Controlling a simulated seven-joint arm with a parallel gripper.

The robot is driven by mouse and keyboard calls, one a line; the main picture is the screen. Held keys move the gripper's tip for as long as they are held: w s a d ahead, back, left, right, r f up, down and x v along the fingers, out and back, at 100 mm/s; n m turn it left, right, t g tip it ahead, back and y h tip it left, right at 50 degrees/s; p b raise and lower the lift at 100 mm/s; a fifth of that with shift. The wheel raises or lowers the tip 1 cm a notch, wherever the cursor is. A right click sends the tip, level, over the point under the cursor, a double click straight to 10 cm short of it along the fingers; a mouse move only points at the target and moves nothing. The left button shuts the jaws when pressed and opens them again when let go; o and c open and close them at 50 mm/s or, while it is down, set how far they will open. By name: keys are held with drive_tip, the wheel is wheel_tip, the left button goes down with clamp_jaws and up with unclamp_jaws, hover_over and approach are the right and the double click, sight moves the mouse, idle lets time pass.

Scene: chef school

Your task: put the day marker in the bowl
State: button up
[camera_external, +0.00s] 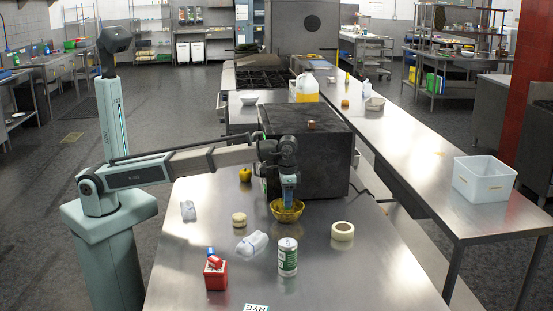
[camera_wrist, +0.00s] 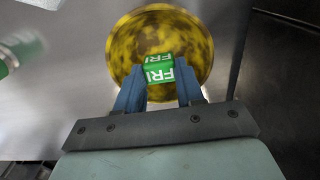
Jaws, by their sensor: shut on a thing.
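The day marker is a green and white block with "FRI" on it (camera_wrist: 159,70), held between the blue fingers of my gripper (camera_wrist: 160,90) in the wrist view. In the external view my gripper (camera_external: 288,198) points down at the bowl, and the marker is hidden there. The yellow, dark-mottled bowl (camera_external: 287,214) stands on the steel table. In the wrist view the bowl (camera_wrist: 125,45) lies directly behind the marker. The marker is over the bowl; I cannot tell how far it is above the bottom.
A dark oven-like box (camera_external: 312,150) stands close behind the bowl. A tape roll (camera_external: 342,232), a green and white can (camera_external: 287,257), a crumpled clear bottle (camera_external: 252,243), a red box (camera_external: 215,273) and a yellow pepper (camera_external: 245,175) stand around. The table's front right is clear.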

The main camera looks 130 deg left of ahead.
drive_tip(key=shift+f, duration=0.45)
drive_tip(key=o, duration=1.1)
drive_tip(key=shift+r, duration=0.1)
drive_tip(key=shift+r, duration=3.4)
